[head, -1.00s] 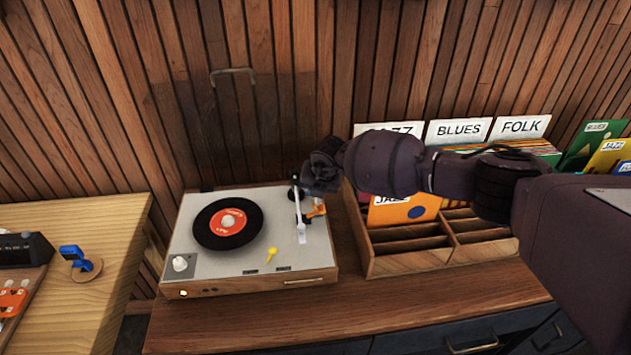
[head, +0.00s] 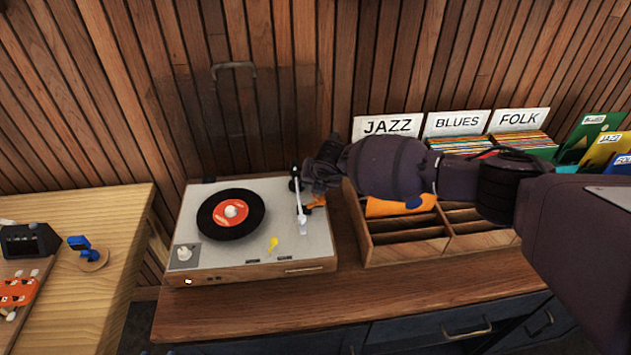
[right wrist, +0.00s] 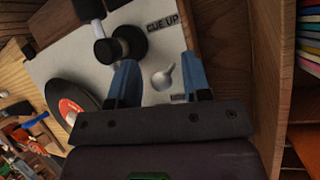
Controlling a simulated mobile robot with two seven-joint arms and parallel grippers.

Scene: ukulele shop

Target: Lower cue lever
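The turntable (head: 215,255) stands on the wooden counter, with a black record (head: 205,215) on its platter and a white tonearm (head: 302,215) at the right. In the right wrist view a small silver lever (right wrist: 165,78) with a round knob stands on the deck, below a "CUE UP" label (right wrist: 162,23). My right gripper (right wrist: 160,78) is open, its two blue fingers on either side of the lever with visible gaps. In the head view my right gripper (head: 318,180) is at the tonearm's rear, and my own arm hides the lever. My left gripper is not in view.
The tonearm's black counterweight (right wrist: 128,44) is close to my left-hand finger in the wrist view. A record crate (head: 400,252) stands just right of the turntable, under my arm. The counter front is clear.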

